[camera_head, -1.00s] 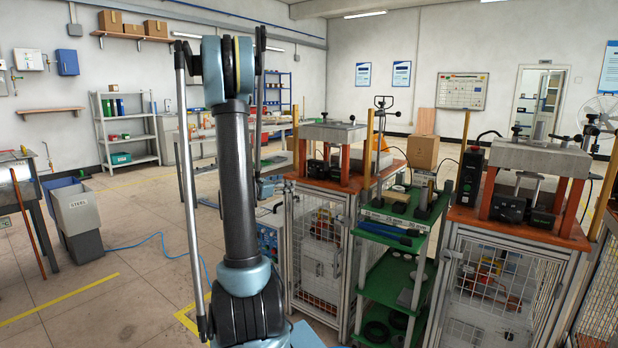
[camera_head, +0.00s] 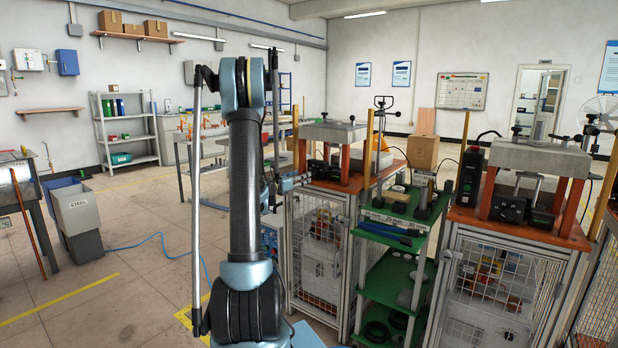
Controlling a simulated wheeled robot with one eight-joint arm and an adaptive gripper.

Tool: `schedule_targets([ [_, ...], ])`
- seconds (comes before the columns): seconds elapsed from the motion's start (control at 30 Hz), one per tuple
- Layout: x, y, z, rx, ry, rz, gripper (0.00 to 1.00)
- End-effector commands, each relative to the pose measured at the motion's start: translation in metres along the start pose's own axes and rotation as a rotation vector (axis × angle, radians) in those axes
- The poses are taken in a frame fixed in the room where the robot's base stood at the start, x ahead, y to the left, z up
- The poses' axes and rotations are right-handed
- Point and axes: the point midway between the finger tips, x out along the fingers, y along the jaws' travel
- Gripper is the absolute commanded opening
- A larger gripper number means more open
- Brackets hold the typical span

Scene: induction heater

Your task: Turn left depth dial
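Two heater stations with orange-brown tops stand at the right. The left station (camera_head: 340,132) has a grey block on orange legs, with a small black device (camera_head: 322,170) beneath the block. The right station (camera_head: 545,160) has a similar block and a black device (camera_head: 512,211) beneath it. I cannot make out which part is the left depth dial; the details are too small. My arm rises in the middle and folds over at the top. A light-blue part of its far end shows just left of the left station.
A green shelf cart (camera_head: 390,275) with several discs stands between the stations. A cardboard box (camera_head: 422,152) sits behind it. A dark control box (camera_head: 470,175) stands left of the right station's block.

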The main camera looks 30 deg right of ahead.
Motion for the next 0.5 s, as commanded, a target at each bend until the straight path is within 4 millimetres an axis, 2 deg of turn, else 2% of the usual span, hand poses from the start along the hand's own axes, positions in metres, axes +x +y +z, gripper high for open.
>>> schedule_targets([
  [0.2,0.039,-0.001,0.000,0.000,0.000,-0.001,0.52],
  [0.5,0.071,0.000,0.000,0.001,0.000,0.000,0.52],
])
